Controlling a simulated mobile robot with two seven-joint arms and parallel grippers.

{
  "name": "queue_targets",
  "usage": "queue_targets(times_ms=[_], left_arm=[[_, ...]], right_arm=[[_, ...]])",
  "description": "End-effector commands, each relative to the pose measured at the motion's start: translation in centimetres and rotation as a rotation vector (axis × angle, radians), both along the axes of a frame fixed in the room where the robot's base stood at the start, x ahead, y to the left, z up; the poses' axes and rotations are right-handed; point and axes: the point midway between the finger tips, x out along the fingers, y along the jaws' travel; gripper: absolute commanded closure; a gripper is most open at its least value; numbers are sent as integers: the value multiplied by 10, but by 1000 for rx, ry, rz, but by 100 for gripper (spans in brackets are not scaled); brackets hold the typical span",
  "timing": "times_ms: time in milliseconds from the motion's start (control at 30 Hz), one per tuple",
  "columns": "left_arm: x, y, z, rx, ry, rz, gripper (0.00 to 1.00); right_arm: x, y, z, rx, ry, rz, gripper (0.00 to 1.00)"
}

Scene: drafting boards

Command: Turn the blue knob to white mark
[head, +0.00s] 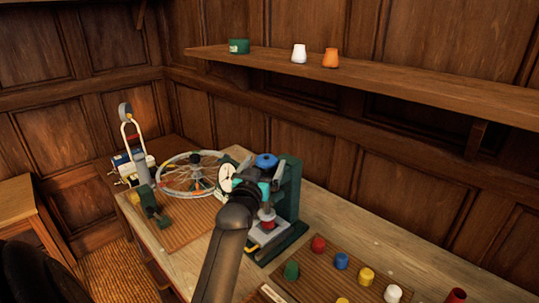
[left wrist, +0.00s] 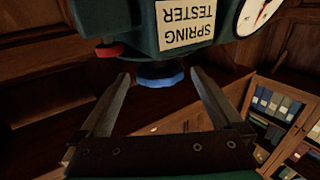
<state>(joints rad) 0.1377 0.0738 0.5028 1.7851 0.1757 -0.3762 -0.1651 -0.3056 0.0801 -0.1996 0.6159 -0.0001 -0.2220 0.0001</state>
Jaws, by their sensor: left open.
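The blue knob (head: 265,160) sits on top of the green spring tester (head: 289,190) on the bench. In the left wrist view the blue knob (left wrist: 161,77) shows below the tester's label, upside down in the picture. My left gripper (head: 264,170) is open at the knob in the head view. In the wrist view its two fingers (left wrist: 160,82) stand on either side of the knob, with gaps showing, so it is not gripped. I cannot make out the white mark. My right gripper is not in view.
The tester's white dial (left wrist: 258,14) and a red part (left wrist: 109,50) lie near the fingers. Several coloured knobs, including a green one (head: 291,270), stand on a board in front. A shelf (head: 400,92) runs along the wall behind.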

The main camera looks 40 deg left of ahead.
Motion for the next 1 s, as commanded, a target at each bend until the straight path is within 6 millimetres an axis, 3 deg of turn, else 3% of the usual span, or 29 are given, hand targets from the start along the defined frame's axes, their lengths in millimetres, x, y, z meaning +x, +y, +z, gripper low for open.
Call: queue_targets(times_ms=[400, 867, 1000], left_arm=[[45, 21, 0, 1, 0, 0, 0], [52, 25, 0, 1, 0, 0, 0], [52, 25, 0, 1, 0, 0, 14]], right_arm=[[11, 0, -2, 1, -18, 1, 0], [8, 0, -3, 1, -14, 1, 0], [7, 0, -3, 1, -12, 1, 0]])
